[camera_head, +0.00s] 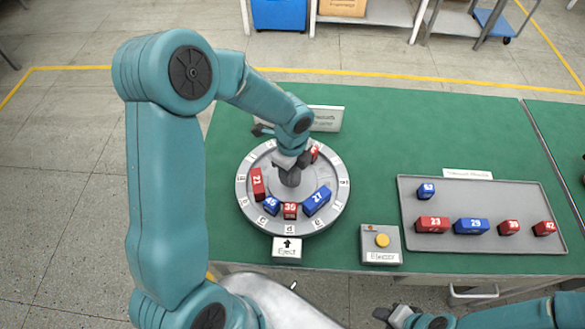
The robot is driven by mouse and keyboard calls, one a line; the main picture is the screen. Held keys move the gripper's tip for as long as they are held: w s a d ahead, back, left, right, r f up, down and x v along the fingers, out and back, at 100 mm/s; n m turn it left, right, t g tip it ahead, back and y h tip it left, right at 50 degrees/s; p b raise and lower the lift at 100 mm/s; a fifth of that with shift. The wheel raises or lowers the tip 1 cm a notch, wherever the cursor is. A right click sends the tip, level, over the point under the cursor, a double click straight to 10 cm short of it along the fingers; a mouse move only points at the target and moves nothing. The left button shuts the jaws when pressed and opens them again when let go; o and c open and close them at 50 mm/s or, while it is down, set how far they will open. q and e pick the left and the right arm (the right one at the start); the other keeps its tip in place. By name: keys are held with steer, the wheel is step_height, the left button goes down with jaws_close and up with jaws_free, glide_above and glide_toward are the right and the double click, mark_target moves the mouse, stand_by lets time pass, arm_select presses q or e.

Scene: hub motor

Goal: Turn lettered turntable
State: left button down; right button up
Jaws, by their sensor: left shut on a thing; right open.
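The round grey turntable (244,192) lies on the green table, with white lettered labels around its rim; "c" and "d" face the front. On it are a red block 21 (257,183), a blue block 45 (272,204), a red block 35 (290,210), a blue block 27 (317,200) and another red block (315,151) partly hidden by my arm. My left gripper (289,170) is over the middle, shut on the dark central knob (290,180); its fingertips are hard to make out. My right gripper (389,313) is open and empty.
A box with a yellow button (382,240) stands at the table's front edge. A grey tray (510,198) at the right holds several red and blue numbered blocks. A sign (327,118) stands behind the turntable. The green table between turntable and tray is clear.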

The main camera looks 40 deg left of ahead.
arm_select(q)
steer(key=shift+w+a+r, duration=0.2)
steer(key=shift+r, duration=0.05)
steer(key=c, duration=0.8)
jaws_free()
steer(key=o, duration=0.3)
steer(key=shift+s, duration=0.1)
steer(key=shift+s+f, duration=0.1)
steer(key=shift+d+r, duration=0.1)
steer(key=shift+r, duration=0.1)
step_height(320, 180, up, 16)
steer(key=shift+b, duration=0.35)
